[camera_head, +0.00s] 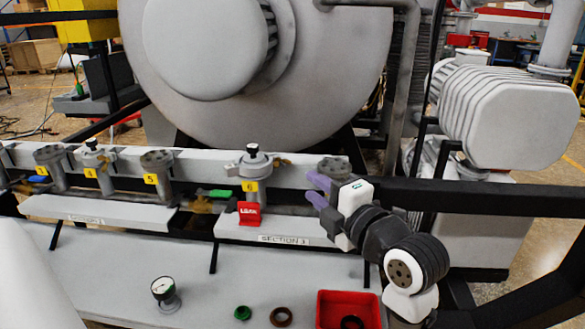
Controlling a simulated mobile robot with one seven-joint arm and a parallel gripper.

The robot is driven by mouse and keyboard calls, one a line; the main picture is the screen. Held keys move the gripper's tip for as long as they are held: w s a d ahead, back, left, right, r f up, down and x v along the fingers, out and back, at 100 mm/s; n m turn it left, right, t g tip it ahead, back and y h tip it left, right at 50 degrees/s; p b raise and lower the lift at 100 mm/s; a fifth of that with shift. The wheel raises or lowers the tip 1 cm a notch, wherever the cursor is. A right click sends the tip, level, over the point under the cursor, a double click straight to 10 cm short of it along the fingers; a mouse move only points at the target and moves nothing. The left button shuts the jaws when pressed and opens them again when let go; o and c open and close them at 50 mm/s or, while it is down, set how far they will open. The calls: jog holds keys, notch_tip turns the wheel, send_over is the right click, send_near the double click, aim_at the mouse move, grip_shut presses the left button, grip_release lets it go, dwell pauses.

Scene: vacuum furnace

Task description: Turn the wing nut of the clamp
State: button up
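My gripper (314,189) has purple fingers and is to the right of the valve column (255,170) labelled 6. The fingers point left and stand apart, with nothing visible between them. A small brass-coloured part (281,161) sits at the right side of the top of column 6; it may be the clamp's wing nut, but it is too small to tell. It lies up and to the left of my fingers, apart from them. A grey round-topped fitting (333,167) stands just behind my gripper, which partly hides it.
A red leak sign (248,213) stands in front of column 6. On the lower bench are a gauge (165,290), a green part (242,312), a brown ring (281,316) and a red bin (347,297). A black rail (480,198) runs behind my arm.

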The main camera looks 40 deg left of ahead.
aim_at(284, 165)
jog(key=p+x, duration=0.1)
jog(key=x, duration=0.8)
jog(key=shift+w+a, duration=0.15)
jog(key=shift+a, duration=0.2)
grip_shut()
